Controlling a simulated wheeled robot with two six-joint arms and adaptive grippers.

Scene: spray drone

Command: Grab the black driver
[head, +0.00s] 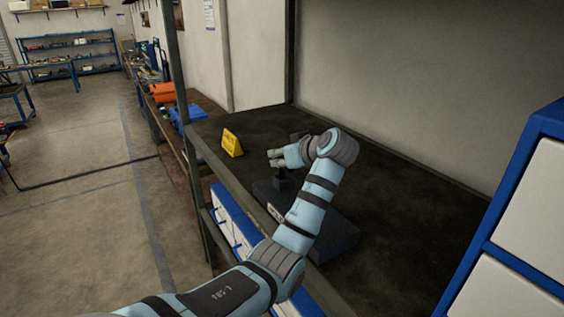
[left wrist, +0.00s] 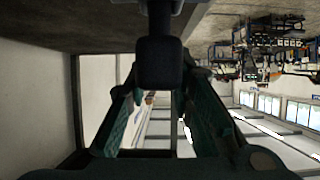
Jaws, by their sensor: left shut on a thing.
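The black driver is mostly hidden behind my left gripper (head: 276,157) in the head view. A dark part of the driver (head: 281,184) shows just below the fingers, above a dark grey block (head: 338,240) on the shelf. I cannot tell whether the driver touches the block. In the left wrist view, a black rounded part of the driver (left wrist: 158,62) stands between the two fingers of my left gripper (left wrist: 160,105). My left gripper is shut on the driver. My right gripper is out of view.
A yellow sign (head: 231,143) stands on the dark shelf (head: 410,200) left of my gripper. A metal post (head: 178,75) rises at the shelf's front left. A blue and white cabinet (head: 530,210) stands at the right. The shelf's right part is clear.

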